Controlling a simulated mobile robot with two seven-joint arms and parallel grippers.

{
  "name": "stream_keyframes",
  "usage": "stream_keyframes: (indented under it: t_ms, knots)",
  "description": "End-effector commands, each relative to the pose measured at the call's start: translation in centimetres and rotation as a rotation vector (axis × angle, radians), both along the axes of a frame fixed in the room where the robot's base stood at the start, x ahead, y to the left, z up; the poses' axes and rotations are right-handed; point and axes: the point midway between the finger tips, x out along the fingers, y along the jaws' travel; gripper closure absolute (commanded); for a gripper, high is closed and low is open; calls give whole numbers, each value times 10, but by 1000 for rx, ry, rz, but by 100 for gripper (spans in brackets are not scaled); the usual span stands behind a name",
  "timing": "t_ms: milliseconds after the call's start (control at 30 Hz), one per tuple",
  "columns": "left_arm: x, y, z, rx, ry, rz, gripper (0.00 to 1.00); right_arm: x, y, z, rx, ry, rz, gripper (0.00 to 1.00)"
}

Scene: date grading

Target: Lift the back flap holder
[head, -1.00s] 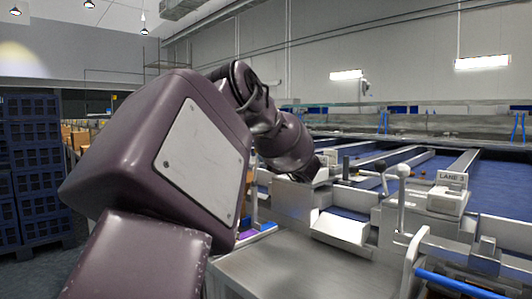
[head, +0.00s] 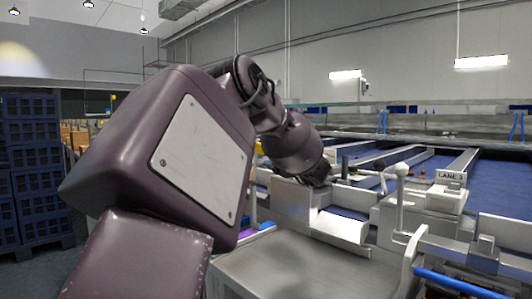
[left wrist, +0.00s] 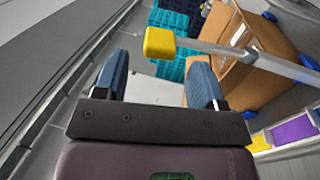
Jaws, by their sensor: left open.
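In the left wrist view a grey bar with a yellow block end (left wrist: 160,42) runs in from the right. The yellow end lies just beyond and between my left fingertips; I cannot tell if they touch it. I cannot tell for certain that this bar is the back flap holder. My left gripper (left wrist: 158,68) is open, its two blue fingers apart, with nothing held. In the head view my left wrist reaches over the near end of the lanes and hides the fingers. A lever with a white knob (head: 402,169) stands upright to its right. My right gripper is not in view.
A metal tray surface (head: 300,265) lies in front, with a white curved flap (head: 340,228) behind it. A lane block marked LANE 3 (head: 447,190) is at right. Blue crates (head: 35,165) are stacked far left. A cardboard box (left wrist: 255,60) is below the bar in the wrist view.

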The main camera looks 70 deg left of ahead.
Motion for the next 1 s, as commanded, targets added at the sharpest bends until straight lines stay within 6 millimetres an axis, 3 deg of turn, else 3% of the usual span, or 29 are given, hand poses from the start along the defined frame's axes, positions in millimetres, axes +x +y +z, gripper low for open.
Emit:
stream_keyframes:
  t_ms: [200,400,1000]
  knots:
    - [21,-35,-9,1,3,-3,36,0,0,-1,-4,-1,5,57]
    - [32,-56,-13,1,2,-1,36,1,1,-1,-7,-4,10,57]
    - [35,-64,-14,1,0,-1,36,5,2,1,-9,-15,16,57]
